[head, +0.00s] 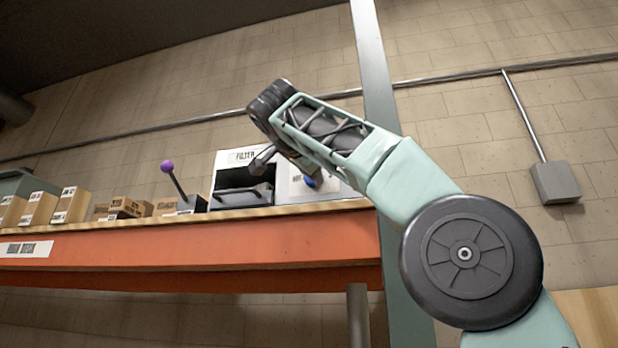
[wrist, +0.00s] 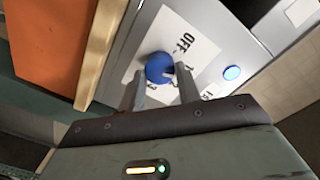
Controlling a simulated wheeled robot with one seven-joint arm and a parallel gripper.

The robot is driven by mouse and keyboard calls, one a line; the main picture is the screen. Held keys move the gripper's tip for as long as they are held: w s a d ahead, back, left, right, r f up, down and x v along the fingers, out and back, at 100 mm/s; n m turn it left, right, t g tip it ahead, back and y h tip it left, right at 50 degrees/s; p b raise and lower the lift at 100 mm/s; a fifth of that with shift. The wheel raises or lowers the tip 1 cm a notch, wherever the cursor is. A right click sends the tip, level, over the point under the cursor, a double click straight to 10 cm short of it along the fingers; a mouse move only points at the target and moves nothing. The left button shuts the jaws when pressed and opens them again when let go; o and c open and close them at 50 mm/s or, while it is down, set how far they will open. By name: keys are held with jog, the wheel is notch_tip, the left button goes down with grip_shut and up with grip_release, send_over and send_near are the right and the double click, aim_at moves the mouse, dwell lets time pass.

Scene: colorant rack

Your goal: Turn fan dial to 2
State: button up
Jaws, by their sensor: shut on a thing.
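The fan dial is a round blue knob (wrist: 159,66) on a white label plate (wrist: 203,47) in the wrist view. My gripper (wrist: 161,86) is shut on the knob, with one finger on each side of it. "OFF" is printed beside the knob; the other marks are small and partly hidden by the fingers. A small pale mark shows on the knob's lower right, but I cannot tell which setting it points to. In the head view the blue knob (head: 311,181) shows below my arm, on a pale box (head: 297,187). My fingers are mostly hidden there.
A blue button (wrist: 232,72) sits on the same panel. In the head view a box labelled FILTER (head: 243,157) stands left of the dial's box, then a lever with a purple ball (head: 167,166) and several cartons (head: 73,204) on the orange-fronted shelf (head: 190,252). A grey post (head: 376,80) rises behind my arm.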

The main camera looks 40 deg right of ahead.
jog(key=shift+s+m+b, duration=0.1)
jog(key=shift+m+b, duration=0.9)
jog(key=shift+m, duration=3.1)
jog(key=o, duration=1)
jog(key=shift+d, duration=0.1)
jog(key=shift+c, duration=0.2)
jog(key=v, duration=1.7)
jog(key=shift+s, duration=0.2)
